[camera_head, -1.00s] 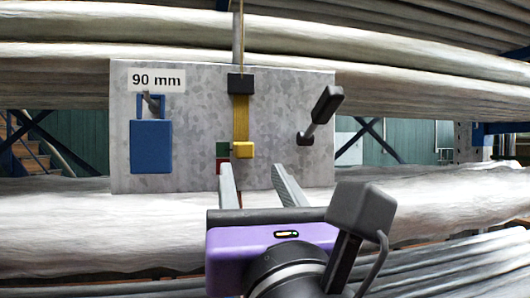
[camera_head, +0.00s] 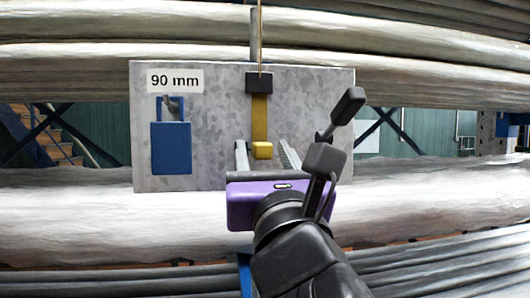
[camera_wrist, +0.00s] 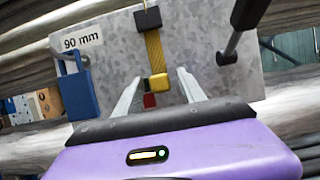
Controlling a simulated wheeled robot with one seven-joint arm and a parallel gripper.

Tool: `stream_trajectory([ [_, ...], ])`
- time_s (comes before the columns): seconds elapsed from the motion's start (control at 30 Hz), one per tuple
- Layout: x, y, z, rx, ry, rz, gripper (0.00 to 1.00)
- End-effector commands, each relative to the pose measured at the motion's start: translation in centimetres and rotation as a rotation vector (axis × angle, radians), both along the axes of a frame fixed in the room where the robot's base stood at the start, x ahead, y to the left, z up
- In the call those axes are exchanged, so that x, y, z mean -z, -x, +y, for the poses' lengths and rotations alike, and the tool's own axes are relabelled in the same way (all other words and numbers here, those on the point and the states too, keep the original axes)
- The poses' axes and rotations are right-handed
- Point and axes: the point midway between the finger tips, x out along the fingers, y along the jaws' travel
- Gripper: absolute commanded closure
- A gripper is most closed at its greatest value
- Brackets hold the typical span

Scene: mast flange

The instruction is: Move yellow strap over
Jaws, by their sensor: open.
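The yellow strap (camera_head: 260,115) hangs down a grey metal plate from a black clamp (camera_head: 259,83). It ends in a yellow block (camera_head: 262,150). In the wrist view the strap (camera_wrist: 154,52) and its yellow block (camera_wrist: 158,86) show above my gripper. My gripper (camera_head: 264,150) is open, its two grey fingers apart on either side of the yellow block in the head view. In the wrist view the fingertips (camera_wrist: 161,76) also flank the block. I cannot tell how far they are from the plate. A small red patch (camera_wrist: 149,100) shows below the block; no green patch is visible now.
A blue padlock-like block (camera_head: 171,147) hangs on the plate (camera_head: 215,120) at left, under a "90 mm" label (camera_head: 175,80). A black-handled lever (camera_head: 347,106) sticks out at right, near my wrist. Thick pale pipes (camera_head: 60,220) run above and below the plate.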

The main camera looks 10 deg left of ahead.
Motion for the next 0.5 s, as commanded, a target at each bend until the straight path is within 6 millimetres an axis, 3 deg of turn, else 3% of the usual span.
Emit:
stream_trajectory([
  [0.03,0.0,0.01,-0.01,0.0,0.0,0.0,0.55],
  [0.27,0.02,0.02,-0.02,0.0,0.0,0.0,1.0],
  [0.5,0.03,0.01,-0.02,0.0,0.0,0.001,1.0],
])
